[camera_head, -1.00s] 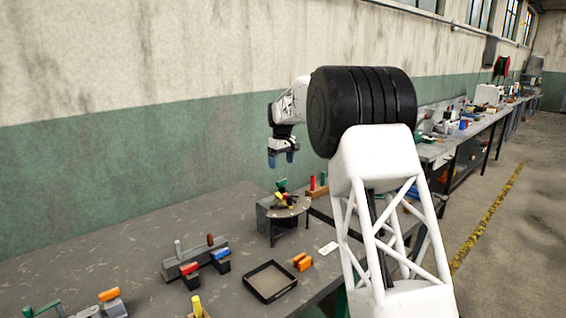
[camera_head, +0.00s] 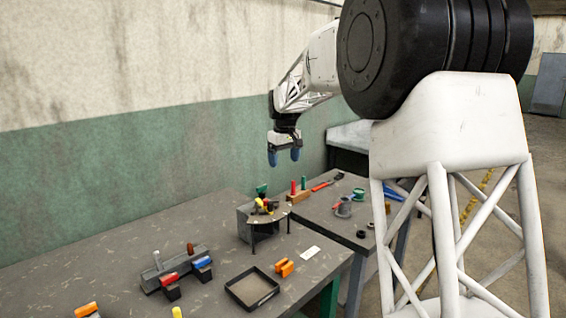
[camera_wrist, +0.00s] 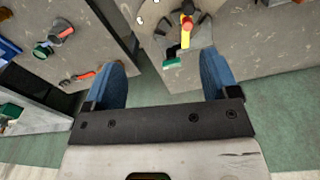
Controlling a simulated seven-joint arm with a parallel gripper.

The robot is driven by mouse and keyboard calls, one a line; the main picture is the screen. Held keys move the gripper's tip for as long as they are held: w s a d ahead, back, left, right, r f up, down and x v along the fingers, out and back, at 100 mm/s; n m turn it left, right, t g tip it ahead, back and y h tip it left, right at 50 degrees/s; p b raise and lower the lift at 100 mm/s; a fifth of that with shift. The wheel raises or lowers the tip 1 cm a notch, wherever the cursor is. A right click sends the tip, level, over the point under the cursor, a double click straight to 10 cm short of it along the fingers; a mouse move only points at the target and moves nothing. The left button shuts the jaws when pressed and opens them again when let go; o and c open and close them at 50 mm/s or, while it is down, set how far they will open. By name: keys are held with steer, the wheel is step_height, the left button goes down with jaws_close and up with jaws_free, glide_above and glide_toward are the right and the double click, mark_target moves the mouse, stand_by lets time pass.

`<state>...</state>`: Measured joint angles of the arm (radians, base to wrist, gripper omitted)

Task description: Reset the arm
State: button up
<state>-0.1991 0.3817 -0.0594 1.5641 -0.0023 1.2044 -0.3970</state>
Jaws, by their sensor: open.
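My gripper (camera_head: 284,157) hangs from my white arm in the air above the far part of the table, in front of the green wall band. Its two blue fingertips are apart and nothing is between them. In the wrist view my gripper (camera_wrist: 163,85) also shows open and empty, with a round stand (camera_wrist: 195,35) and the bench edge beyond the fingers. In the head view the small round stand (camera_head: 272,217) with red, yellow and dark parts on it stands below my gripper, well apart from it.
A black tray (camera_head: 232,291) lies at the front of the grey table (camera_head: 95,262). Orange blocks (camera_head: 285,267) and a white card (camera_head: 310,253) lie near it. A grey holder (camera_head: 172,262) carries red and blue pieces. A second bench (camera_head: 375,215) holds a wooden block (camera_head: 298,196) and tools.

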steer(key=s+d+r+m, duration=0.1)
steer(key=s+d, duration=0.3)
steer(key=s, duration=0.6)
steer(key=s+d+r+m+t, duration=0.1)
steer(key=s+d, duration=0.3)
steer(key=s, duration=0.6)
steer(key=s+d+r+m, duration=0.2)
steer(key=s+d, duration=0.3)
steer(key=s, duration=0.5)
steer(key=s+d+f+m, duration=0.1)
steer(key=s+f, duration=0.3)
steer(key=s, duration=0.5)
steer(key=s+d+f+m, duration=0.1)
steer(key=s+f, duration=0.3)
steer(key=s, duration=0.6)
steer(key=s+d+f+m+t, duration=0.1)
steer(key=s+d+f, duration=0.2)
steer(key=s, duration=0.6)
steer(key=shift+s+f, duration=0.2)
steer(key=shift+f, duration=0.25)
